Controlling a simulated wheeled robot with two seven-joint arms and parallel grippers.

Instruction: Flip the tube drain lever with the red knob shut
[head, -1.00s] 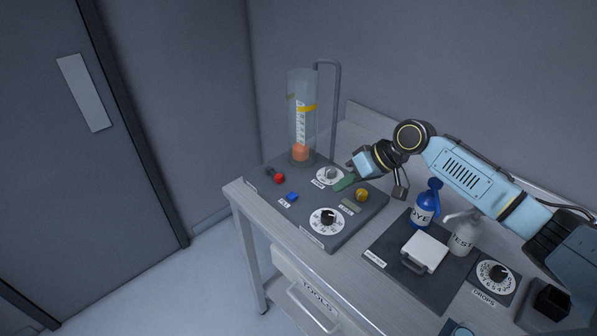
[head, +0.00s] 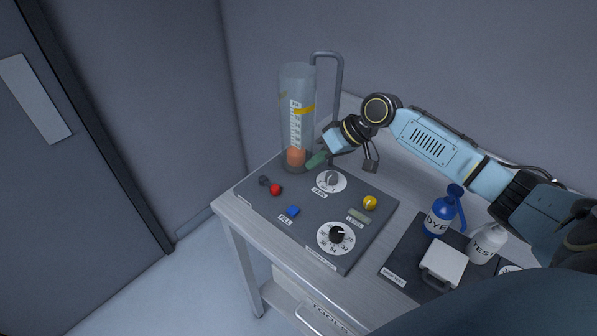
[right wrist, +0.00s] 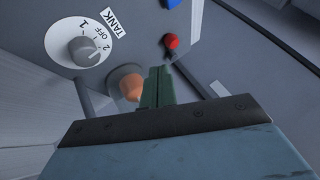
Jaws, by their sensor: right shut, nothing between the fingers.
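The red knob (head: 276,189) of the drain lever sits at the left of the grey panel (head: 300,235), beside a dark pivot (head: 264,181). The red knob also shows in the right wrist view (right wrist: 171,41), beyond the fingertips. My right gripper (head: 312,162) is shut and empty, its green fingers just in front of the base of the clear tube (head: 296,110). In the right wrist view its closed fingers (right wrist: 157,85) point up beside the orange float (right wrist: 131,88). The red knob is apart from the fingers. My left gripper is not in view.
The TANK dial (head: 331,180), blue FILL button (head: 293,211), yellow knob (head: 370,202) and lower dial (head: 336,235) stand on the panel. A grey bent pipe (head: 338,85) rises behind the tube. Blue (head: 443,213) and white (head: 487,241) bottles stand at right.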

